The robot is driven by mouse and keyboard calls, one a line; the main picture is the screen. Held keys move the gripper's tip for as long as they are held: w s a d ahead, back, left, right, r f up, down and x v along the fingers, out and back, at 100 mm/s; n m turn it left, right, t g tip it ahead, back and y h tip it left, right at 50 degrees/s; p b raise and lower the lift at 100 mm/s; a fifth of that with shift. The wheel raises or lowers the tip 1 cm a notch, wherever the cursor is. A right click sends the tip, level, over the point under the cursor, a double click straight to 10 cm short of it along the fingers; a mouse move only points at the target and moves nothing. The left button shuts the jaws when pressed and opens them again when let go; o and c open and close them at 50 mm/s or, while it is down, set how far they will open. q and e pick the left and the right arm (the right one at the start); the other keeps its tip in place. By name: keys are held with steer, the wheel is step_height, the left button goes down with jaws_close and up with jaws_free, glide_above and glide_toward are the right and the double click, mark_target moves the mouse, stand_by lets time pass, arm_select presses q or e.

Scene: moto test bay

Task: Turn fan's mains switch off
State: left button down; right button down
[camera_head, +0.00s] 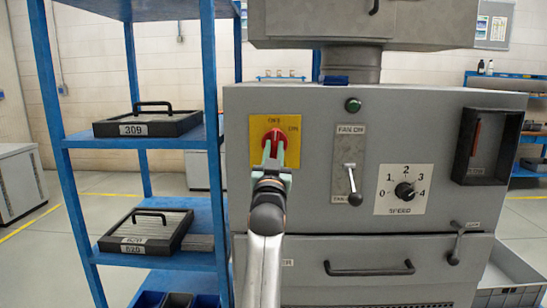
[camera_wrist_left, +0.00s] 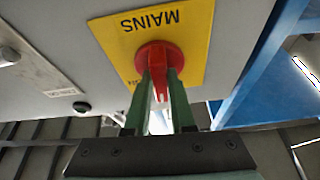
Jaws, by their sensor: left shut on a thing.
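The mains switch is a red rotary knob (camera_head: 274,137) on a yellow plate (camera_head: 291,123) at the upper left of the grey fan cabinet's front. In the left wrist view the knob (camera_wrist_left: 160,55) shows on the yellow plate (camera_wrist_left: 196,28), which reads MAINS upside down. My left gripper (camera_head: 273,153) is in front of the switch. Its green fingers (camera_wrist_left: 162,88) are shut on the red handle, one on each side. The handle's exact angle is partly hidden by the fingers. My right gripper is in neither view.
The cabinet (camera_head: 320,108) also carries a fan lever (camera_head: 352,184), a speed dial (camera_head: 405,191), a green button (camera_head: 353,105) and a drawer handle (camera_head: 369,269). A blue shelf rack (camera_head: 211,150) with black trays stands close on the left.

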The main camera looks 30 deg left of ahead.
arm_select(q)
steer(key=shift+f+n+y, duration=0.1)
steer(key=shift+n+y, duration=0.3)
steer(key=shift+n, duration=0.2)
steer(key=shift+n+g, duration=0.3)
steer(key=c, duration=0.8)
jaws_free()
steer(key=shift+o, duration=0.2)
